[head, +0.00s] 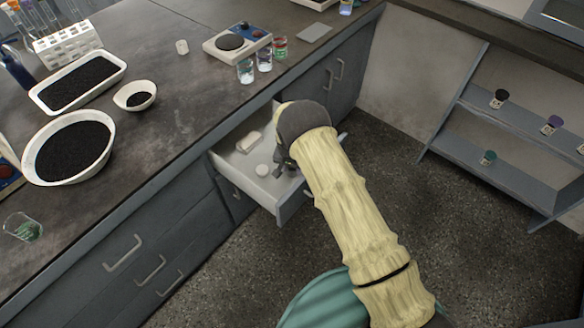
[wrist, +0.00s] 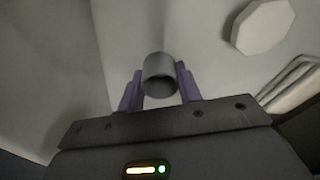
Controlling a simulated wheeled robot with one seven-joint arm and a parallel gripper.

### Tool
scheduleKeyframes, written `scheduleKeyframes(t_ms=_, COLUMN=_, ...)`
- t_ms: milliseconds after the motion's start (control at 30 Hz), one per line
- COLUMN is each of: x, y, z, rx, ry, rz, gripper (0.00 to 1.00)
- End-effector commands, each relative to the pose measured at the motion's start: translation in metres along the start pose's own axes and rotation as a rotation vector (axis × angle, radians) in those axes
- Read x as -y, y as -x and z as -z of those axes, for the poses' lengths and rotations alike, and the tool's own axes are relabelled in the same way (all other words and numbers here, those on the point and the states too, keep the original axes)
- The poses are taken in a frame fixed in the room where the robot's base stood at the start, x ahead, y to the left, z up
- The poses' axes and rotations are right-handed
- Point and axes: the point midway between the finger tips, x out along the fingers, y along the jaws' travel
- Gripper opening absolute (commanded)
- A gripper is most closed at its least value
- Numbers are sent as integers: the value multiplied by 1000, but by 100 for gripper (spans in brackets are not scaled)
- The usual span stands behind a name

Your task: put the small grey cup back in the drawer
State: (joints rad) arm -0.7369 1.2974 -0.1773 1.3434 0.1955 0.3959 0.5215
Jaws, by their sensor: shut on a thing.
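My gripper (head: 283,163) is over the open drawer (head: 293,205) in the head view, at the drawer's right side. In the wrist view my gripper (wrist: 158,88) is shut on the small grey cup (wrist: 160,72), with one purple finger on each side of it. The cup's dark open end faces the wrist camera. The pale drawer floor lies behind the cup; I cannot tell whether the cup touches it. In the head view I cannot make the cup out at my gripper.
In the drawer lie a white round thing (head: 262,170) and a pale block (head: 249,142). The bench top (head: 165,125) above holds dishes of black grains, a hotplate (head: 235,40) and several small glasses. Shelves (head: 515,130) stand at the right. The floor between is clear.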

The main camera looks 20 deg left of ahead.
Motion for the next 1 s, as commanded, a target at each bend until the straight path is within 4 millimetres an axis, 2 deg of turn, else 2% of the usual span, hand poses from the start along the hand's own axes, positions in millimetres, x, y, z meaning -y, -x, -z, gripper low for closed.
scheduleKeyframes(t_ms=33, x=0, y=-3, z=0, rx=0, ry=0, rz=0, gripper=13)
scheduleKeyframes(t_ms=67, x=0, y=-2, z=0, rx=0, ry=0, rz=0, gripper=40)
scheduleKeyframes(t_ms=133, x=0, y=-1, z=0, rx=0, ry=0, rz=0, gripper=54)
scheduleKeyframes(t_ms=167, x=0, y=-1, z=0, rx=0, ry=0, rz=0, gripper=56)
scheduleKeyframes(t_ms=567, x=0, y=4, z=1, rx=0, ry=0, rz=0, gripper=56)
scheduleKeyframes(t_ms=767, x=1, y=31, z=1, rx=-2, ry=0, rz=2, gripper=56)
scheduleKeyframes(t_ms=1000, x=1, y=77, z=1, rx=-2, ry=1, rz=2, gripper=56)
